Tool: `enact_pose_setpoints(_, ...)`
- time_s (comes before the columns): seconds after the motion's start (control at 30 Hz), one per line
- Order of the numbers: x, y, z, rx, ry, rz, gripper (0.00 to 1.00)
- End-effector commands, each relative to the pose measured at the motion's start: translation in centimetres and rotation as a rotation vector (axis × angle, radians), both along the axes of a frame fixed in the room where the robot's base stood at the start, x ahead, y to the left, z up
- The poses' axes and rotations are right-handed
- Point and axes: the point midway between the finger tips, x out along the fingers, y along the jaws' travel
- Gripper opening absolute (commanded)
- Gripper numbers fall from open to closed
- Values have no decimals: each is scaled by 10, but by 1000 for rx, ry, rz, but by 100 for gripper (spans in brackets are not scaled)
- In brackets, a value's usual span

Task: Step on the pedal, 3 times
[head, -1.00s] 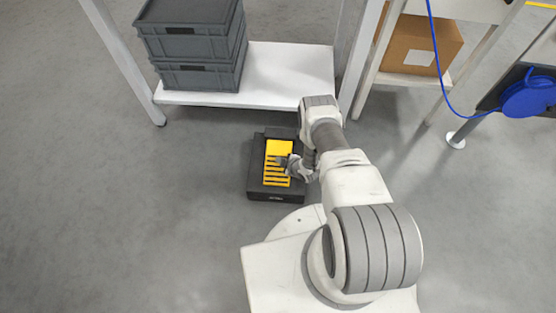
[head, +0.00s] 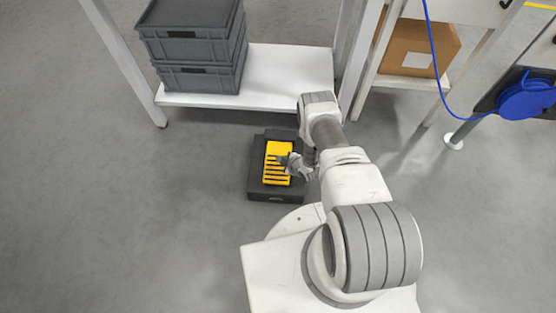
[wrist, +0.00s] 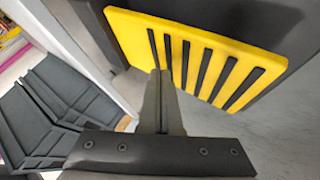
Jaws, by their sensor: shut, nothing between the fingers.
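The pedal is a yellow plate with black slots (head: 278,152) in a dark housing (head: 258,180) on the floor, in front of the white shelf. The yellow plate fills the upper middle of the wrist view (wrist: 225,40). My gripper (head: 283,160) is shut and empty, with its fingers over the pedal plate in the head view. In the wrist view the shut fingertips (wrist: 160,73) lie at the plate's lower left edge, beside the first slots. I cannot tell whether they touch it.
Grey crates (head: 190,45) are stacked on the low white shelf (head: 290,75) behind the pedal. A cardboard box (head: 420,45) sits on a shelf to the right, and a blue cable reel (head: 528,98) hangs further right. The floor at left is clear.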

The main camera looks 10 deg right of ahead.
Motion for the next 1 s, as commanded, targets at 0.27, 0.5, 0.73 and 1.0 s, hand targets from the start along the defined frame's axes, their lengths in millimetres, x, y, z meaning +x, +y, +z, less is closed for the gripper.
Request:
enact_pose_setpoints(0.27, 1, 0, 4, 0, -2, -1, 0)
enact_pose_setpoints(0.5, 1, 0, 11, 0, -3, 1, 0)
enact_pose_setpoints(0.73, 1, 0, 35, 1, -3, 0, 0)
enact_pose_setpoints(1.0, 1, 0, 56, 1, -3, 0, 0)
